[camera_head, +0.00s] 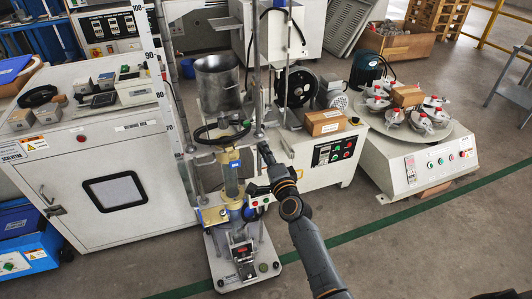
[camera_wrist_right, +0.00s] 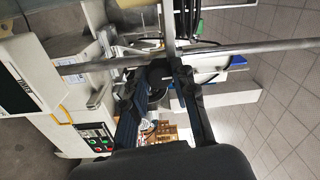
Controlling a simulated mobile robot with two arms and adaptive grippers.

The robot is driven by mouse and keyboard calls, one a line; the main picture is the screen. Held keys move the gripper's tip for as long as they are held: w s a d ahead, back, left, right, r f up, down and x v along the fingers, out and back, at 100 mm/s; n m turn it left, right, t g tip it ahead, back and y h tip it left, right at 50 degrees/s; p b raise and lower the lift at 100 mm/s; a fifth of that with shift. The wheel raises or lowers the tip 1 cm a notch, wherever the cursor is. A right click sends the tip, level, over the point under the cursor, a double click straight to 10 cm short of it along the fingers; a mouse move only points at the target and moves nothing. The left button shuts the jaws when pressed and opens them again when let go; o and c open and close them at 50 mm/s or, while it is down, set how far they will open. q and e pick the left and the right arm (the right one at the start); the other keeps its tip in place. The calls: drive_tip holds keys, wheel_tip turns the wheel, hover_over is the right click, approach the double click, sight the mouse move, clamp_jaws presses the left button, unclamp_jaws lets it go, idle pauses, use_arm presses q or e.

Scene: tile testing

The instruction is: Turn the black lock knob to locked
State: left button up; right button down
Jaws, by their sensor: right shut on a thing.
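A tall test stand (camera_head: 228,262) with a vertical post stands in the middle of the head view. My right gripper (camera_head: 258,167) reaches in from the lower right, beside the post. In the right wrist view the two dark fingers of this gripper (camera_wrist_right: 156,78) are spread around a dark rounded part, which looks like the black lock knob (camera_wrist_right: 157,71). The fingers hold it from both sides. The knob's mark and its turned position cannot be made out. In the head view I cannot tell the knob from the stand's other dark parts. My left gripper does not show.
Metal rods (camera_wrist_right: 250,48) of the stand cross close to the fingertips. A white cabinet (camera_head: 95,165) stands to the left of the stand. A control box (camera_head: 335,150) and a rotary machine (camera_head: 445,160) stand to the right.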

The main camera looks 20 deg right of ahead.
drive_tip(key=shift+m, duration=0.3)
drive_tip(key=c, duration=1.1)
unclamp_jaws()
drive_tip(key=shift+o, duration=0.2)
drive_tip(key=s, duration=1.2)
drive_tip(key=shift+d+f, duration=0.2)
drive_tip(key=shift+f, duration=0.05)
